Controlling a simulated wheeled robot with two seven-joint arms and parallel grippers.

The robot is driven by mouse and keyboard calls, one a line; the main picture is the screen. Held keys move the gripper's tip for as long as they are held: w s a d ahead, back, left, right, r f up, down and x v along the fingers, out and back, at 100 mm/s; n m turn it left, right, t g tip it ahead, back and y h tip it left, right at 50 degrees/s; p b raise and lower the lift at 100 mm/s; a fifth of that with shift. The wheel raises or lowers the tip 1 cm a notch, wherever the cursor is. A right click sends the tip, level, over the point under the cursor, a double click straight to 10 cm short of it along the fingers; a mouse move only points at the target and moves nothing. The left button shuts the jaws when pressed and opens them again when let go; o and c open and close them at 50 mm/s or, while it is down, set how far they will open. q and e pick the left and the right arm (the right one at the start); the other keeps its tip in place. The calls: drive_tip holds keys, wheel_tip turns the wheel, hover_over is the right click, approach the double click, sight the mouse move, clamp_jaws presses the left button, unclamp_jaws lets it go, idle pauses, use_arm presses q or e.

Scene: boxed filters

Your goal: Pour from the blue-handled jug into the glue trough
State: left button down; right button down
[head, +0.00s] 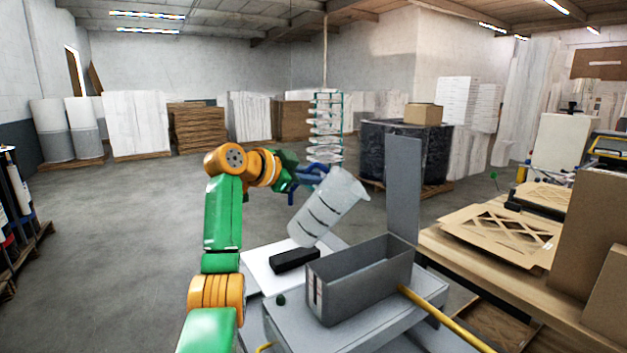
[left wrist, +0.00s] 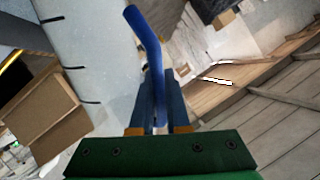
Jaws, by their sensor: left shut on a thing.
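The blue-handled jug (head: 327,207) is a pale translucent vessel with dark marks on its side. It is tilted in the air, its wide end up and to the right, behind and above the glue trough. My left gripper (head: 296,181) is shut on its blue handle, which also shows between the fingers in the left wrist view (left wrist: 148,42). The jug wall (left wrist: 88,60) fills the left of that view. The glue trough (head: 362,283) is a long grey open box on a grey machine. Its inside bottom is hidden. I see no liquid stream. My right gripper is out of view.
A black block (head: 294,260) lies on a white plate beside the trough. A tall grey panel (head: 403,190) stands behind the trough's right end. A yellow bar (head: 440,315) runs at the right front. A wooden bench (head: 485,258) with cardboard pieces stands at right.

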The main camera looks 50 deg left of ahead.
use_arm(q)
drive_tip(key=shift+s+a+f+n+t+b, duration=0.1)
drive_tip(key=shift+f+n+t+b, duration=0.25)
drive_tip(key=shift+b, duration=0.2)
drive_tip(key=shift+r+n+h, duration=0.25)
drive_tip(key=shift+h, duration=0.05)
drive_tip(key=shift+f+t+b, duration=0.4)
drive_tip(key=shift+t+b, duration=0.05)
drive_tip(key=shift+b, duration=0.3)
drive_tip(key=shift+f+n+b, duration=0.1)
drive_tip(key=shift+n+b, duration=0.45)
drive_tip(key=shift+n, duration=0.05)
drive_tip(key=shift+t, duration=0.3)
